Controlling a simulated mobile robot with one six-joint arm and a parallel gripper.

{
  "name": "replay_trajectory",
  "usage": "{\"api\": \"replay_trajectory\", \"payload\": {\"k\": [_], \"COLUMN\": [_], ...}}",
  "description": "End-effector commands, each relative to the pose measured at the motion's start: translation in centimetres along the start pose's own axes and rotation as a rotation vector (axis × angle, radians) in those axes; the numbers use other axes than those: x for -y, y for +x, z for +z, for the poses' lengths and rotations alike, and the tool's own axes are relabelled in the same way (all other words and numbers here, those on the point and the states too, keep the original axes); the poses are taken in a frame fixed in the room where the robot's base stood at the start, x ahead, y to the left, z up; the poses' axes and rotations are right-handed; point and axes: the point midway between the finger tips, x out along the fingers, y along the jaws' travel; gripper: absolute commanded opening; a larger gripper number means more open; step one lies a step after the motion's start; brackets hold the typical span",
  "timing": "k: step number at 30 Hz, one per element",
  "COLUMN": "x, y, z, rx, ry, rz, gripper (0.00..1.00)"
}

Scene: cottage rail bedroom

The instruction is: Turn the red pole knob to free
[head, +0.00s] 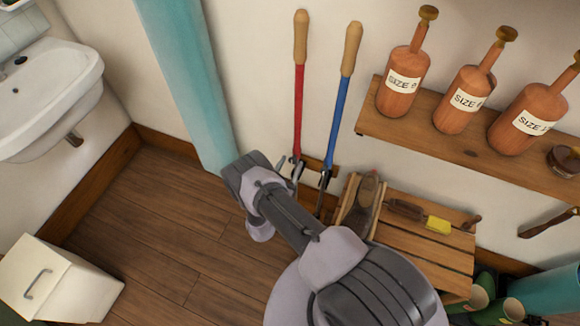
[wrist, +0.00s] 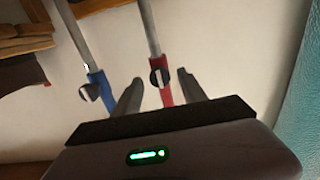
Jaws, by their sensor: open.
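The red pole (head: 298,105) stands upright against the wall, with a wooden handle on top and a metal lower part. Its round knob (wrist: 158,78), dark and silver, sits where the red meets the metal in the wrist view, where the scene looks upside down. My gripper (wrist: 158,90) is open, one finger on each side of the red pole near the knob, with a gap on both sides. In the head view my wrist partly hides that area. The blue pole (head: 340,105) stands just right; its knob (wrist: 88,93) shows at left in the wrist view.
A wooden shelf (head: 455,143) with several orange bottles is on the right. A white box (head: 60,285) is at lower left; floor between is clear.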

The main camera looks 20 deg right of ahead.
Motion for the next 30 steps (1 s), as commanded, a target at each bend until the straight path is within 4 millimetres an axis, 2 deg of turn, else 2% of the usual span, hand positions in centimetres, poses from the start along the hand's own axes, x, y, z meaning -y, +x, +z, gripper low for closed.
{"api": "replay_trajectory", "payload": {"k": [4, 9, 12, 23, 30], "x": [0.02, 0.03, 0.03, 0.05, 0.1], "y": [-0.02, -0.04, -0.05, -0.06, -0.05], "z": [-0.04, -0.03, -0.03, -0.03, -0.04], "rx": [0.0, 0.0, 0.0, 0.0, 0.0], "ry": [0.0, 0.0, 0.0, -0.049, -0.21], "rz": [0.0, 0.0, 0.0, 0.0, 0.0], "gripper": [0.49, 0.16, 0.0, 0.0, 0.0]}}
